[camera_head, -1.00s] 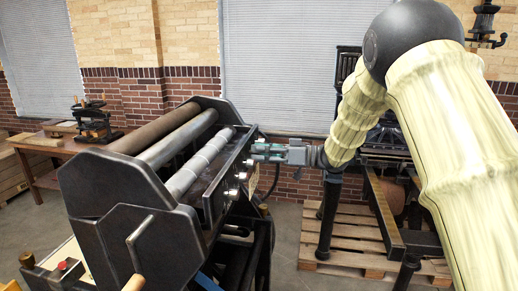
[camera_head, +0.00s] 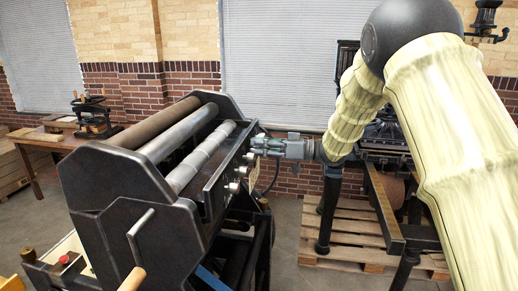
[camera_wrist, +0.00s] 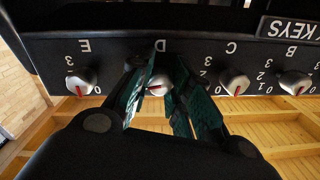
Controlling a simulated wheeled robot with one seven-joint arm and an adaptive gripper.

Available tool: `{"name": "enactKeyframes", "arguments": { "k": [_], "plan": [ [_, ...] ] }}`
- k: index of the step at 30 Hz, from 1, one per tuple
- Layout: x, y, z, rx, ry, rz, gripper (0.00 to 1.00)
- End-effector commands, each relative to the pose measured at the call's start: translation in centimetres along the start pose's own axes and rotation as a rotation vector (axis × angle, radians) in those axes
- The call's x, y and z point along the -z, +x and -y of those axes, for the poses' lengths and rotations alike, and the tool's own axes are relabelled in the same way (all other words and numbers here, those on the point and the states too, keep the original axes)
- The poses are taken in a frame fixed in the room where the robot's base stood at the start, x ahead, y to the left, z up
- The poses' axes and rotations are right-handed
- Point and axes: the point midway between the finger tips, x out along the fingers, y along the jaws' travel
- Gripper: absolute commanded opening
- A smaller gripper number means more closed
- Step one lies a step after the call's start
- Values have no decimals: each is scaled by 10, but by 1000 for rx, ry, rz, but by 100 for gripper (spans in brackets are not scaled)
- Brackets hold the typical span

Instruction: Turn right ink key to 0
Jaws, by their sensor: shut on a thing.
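The press's ink key panel fills the top of the wrist view. Its key D knob (camera_wrist: 158,86) is grey with a red mark on its left side, and sits between my two teal fingers. My gripper (camera_wrist: 159,92) is shut on this knob; the fingers partly hide it and its scale numbers. Key E (camera_wrist: 80,84) is to its left, key C (camera_wrist: 235,82) and key B (camera_wrist: 295,82) to its right, each with a red mark. In the head view my gripper (camera_head: 262,146) is at the far end of the press's knob row, and the fingertips are too small to read.
The dark press (camera_head: 130,190) with long rollers (camera_head: 170,145) stands left of my arm. Another press on a wooden pallet (camera_head: 320,247) stands to the right. A wooden table (camera_head: 45,138) with a small press is at the back left.

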Motion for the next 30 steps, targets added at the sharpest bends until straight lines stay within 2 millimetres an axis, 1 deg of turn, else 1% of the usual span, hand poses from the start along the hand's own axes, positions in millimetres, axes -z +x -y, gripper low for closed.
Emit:
{"name": "enactKeyframes", "arguments": {
  "k": [1, 8, 30],
  "plan": [
    [-3, 0, -1, -1, -18, 1, 0],
    [-6, 0, -2, -2, -157, 5, 0],
    [-7, 0, -3, -9, -849, 30, 0]
  ]
}}
